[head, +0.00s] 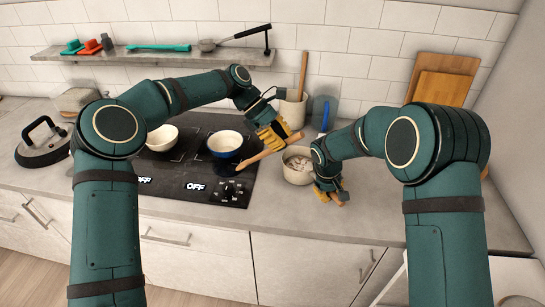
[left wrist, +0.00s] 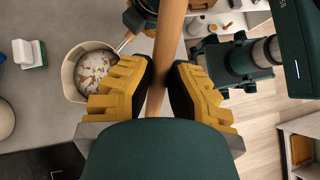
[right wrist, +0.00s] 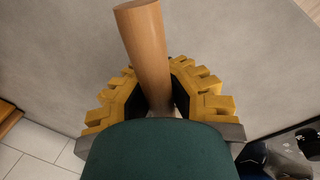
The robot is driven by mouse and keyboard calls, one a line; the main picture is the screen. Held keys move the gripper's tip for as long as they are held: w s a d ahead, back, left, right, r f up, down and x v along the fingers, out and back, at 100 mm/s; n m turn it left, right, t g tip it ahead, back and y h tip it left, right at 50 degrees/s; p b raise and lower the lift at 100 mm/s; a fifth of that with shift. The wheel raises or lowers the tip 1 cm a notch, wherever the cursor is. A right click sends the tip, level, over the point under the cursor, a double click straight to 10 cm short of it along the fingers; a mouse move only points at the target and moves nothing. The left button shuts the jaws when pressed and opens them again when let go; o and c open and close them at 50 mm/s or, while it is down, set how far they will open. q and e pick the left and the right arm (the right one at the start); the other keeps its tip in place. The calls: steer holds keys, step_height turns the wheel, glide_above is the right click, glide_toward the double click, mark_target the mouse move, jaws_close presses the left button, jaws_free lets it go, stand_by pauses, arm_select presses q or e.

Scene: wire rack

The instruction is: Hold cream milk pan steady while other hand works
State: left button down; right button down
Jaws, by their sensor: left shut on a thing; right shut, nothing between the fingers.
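The cream milk pan (head: 290,177) stands on the counter right of the cooktop, with brown and whitish residue inside. It also shows in the left wrist view (left wrist: 70,75). My right gripper (head: 335,192) is at the pan's wooden handle (right wrist: 145,40), right of the pan. The handle shows at the closed fingers in the right wrist view, but firm contact cannot be told. My left gripper (head: 272,137) is shut on a wooden stick (head: 255,158), left of and above the pan. The stick slants down to the left over the cooktop. Its working end is unclear.
A crock (head: 292,112) with a wooden utensil and a blue-handled tool (head: 325,115) stand behind the pan. A lid (head: 43,145) lies far left. Counter front is clear.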

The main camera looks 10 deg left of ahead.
arm_select(q)
steer(key=w+d+r+n+t, duration=0.4)
steer(key=w+r+n+t, duration=0.6)
steer(key=n+t, duration=0.5)
steer(key=shift+d+r+n+t+h, duration=0.3)
steer(key=shift+d+r+t, duration=0.15)
steer(key=shift+t, duration=1.25)
steer(key=shift+r, duration=0.1)
step_height(320, 180, down, 10)
steer(key=shift+r, duration=0.15)
